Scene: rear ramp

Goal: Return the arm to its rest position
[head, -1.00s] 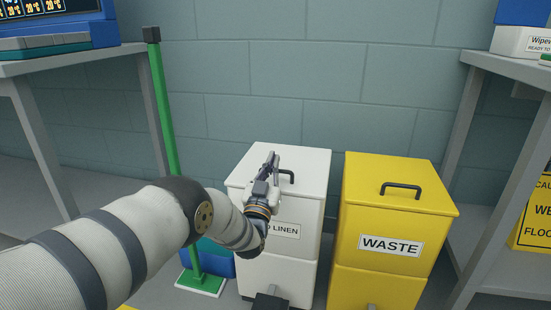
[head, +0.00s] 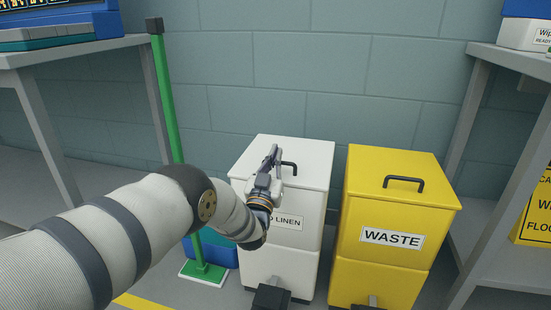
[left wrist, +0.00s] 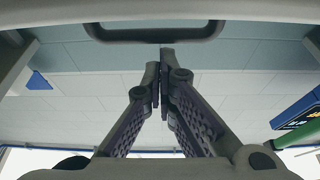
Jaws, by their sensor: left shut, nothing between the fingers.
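My left arm comes in from the left in the head view. Its gripper (head: 273,160) is shut and empty, in front of the white linen bin (head: 295,150) and overlapping its lid and black handle in the picture. I cannot tell how far it is from the bin. In the left wrist view the two fingers (left wrist: 162,85) meet at their tips with nothing between them. My right gripper is not in view.
A yellow waste bin (head: 395,212) stands to the right of the linen bin. A green post (head: 168,105) on a base stands behind my arm. Tables stand at the left (head: 75,49) and right (head: 515,58). A block wall (head: 350,70) closes the back.

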